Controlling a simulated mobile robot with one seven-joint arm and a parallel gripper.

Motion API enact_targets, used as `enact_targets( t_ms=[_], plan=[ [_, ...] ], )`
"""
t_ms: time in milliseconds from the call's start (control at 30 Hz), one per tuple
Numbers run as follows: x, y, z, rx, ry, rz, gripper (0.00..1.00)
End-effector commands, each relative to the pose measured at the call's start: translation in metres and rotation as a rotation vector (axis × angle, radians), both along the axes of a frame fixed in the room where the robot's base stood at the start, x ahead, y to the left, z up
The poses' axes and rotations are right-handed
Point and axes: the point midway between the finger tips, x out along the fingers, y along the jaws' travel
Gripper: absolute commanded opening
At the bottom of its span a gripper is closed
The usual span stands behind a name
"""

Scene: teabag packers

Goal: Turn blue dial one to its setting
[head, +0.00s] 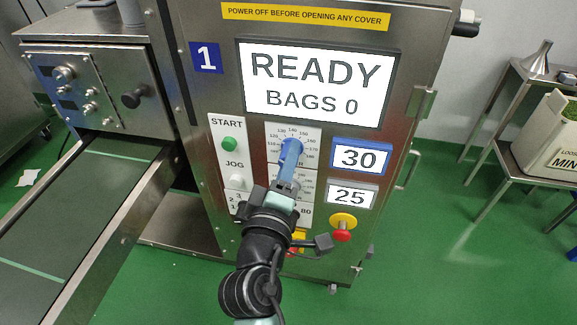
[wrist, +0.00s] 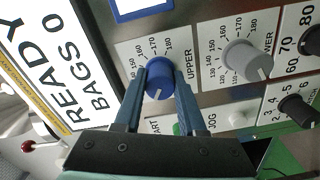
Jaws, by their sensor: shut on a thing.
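The blue dial (wrist: 159,74) sits on the white scale plate marked UPPER (wrist: 182,52) on machine 1. In the wrist view a white mark shows on its lower side, between my fingers. My gripper (wrist: 158,84) is shut on the dial, with one blue finger on each side of it. In the head view my gripper (head: 289,160) reaches up to the dial and its fingers hide most of it. The blue-framed display (head: 360,158) reads 30. The screen (head: 318,84) reads READY, BAGS 0.
A grey dial (wrist: 248,60) and a black dial (wrist: 296,108) are near my gripper. A grey-framed display (head: 350,196) reads 25. A green START button (head: 229,144) is left of the dial. A red stop button (head: 342,234) is at lower right. A conveyor (head: 75,220) runs at left.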

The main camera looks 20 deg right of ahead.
Motion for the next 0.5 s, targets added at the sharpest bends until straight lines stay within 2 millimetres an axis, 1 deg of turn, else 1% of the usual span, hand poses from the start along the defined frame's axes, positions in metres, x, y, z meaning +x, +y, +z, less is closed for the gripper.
enact_targets(
  t_ms=[33,500],
  plan=[
    [0.0000,0.0007,-0.0039,0.039,-0.026,0.001,0.00],
    [0.0002,0.0011,-0.0043,0.409,-0.275,0.001,0.00]
  ],
)
